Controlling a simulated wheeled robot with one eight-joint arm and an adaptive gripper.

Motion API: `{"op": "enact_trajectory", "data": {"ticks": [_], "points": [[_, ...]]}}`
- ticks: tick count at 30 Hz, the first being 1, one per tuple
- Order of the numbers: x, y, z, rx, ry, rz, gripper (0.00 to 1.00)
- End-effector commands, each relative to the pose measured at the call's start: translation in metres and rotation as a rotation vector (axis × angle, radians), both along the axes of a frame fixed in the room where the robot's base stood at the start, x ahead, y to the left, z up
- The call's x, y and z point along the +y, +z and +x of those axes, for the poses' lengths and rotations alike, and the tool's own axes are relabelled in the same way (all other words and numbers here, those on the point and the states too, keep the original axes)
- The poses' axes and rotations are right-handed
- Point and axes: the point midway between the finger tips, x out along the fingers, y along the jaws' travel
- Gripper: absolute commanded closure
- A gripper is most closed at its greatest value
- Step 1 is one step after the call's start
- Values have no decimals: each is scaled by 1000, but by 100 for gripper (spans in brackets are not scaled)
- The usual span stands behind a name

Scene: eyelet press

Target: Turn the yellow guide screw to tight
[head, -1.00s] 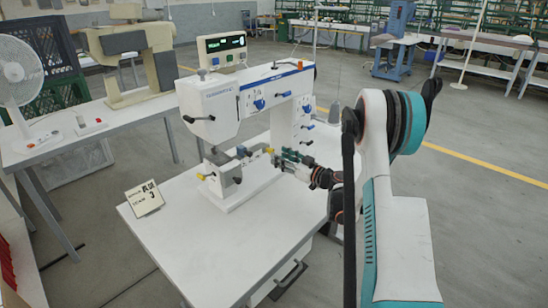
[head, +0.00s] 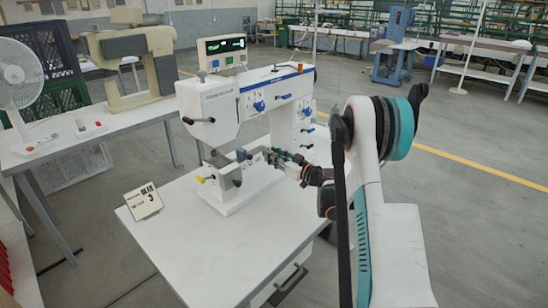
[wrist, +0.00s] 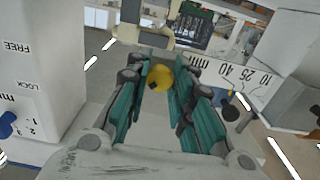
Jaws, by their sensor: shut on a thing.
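The yellow guide screw (wrist: 160,78) shows in the wrist view as a round yellow knob between the teal finger pads near their tips. My gripper (head: 270,156) reaches in from the right at the white eyelet press (head: 222,107) and is shut on this knob. In the head view the fingers hide the knob. A mark showing how tight the screw is cannot be made out.
Another yellow knob (head: 200,179) sits on the press's near left side. A millimetre scale (wrist: 248,80) is right of my fingers. A white panel marked FREE and LOCK (wrist: 25,75) is on the left. The white table's front (head: 205,260) is clear beside the sign (head: 143,201).

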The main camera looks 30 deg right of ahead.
Motion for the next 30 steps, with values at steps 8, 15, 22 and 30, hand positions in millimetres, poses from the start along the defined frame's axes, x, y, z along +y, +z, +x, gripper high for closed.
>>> {"op": "enact_trajectory", "data": {"ticks": [8, 15, 22, 30], "points": [[0, 0, 0, 13, 0, 37, 100], [0, 0, 0, 60, 0, 165, 100], [0, 0, 0, 130, 0, 359, 100], [1, 0, -1, 219, 0, 601, 100]]}}
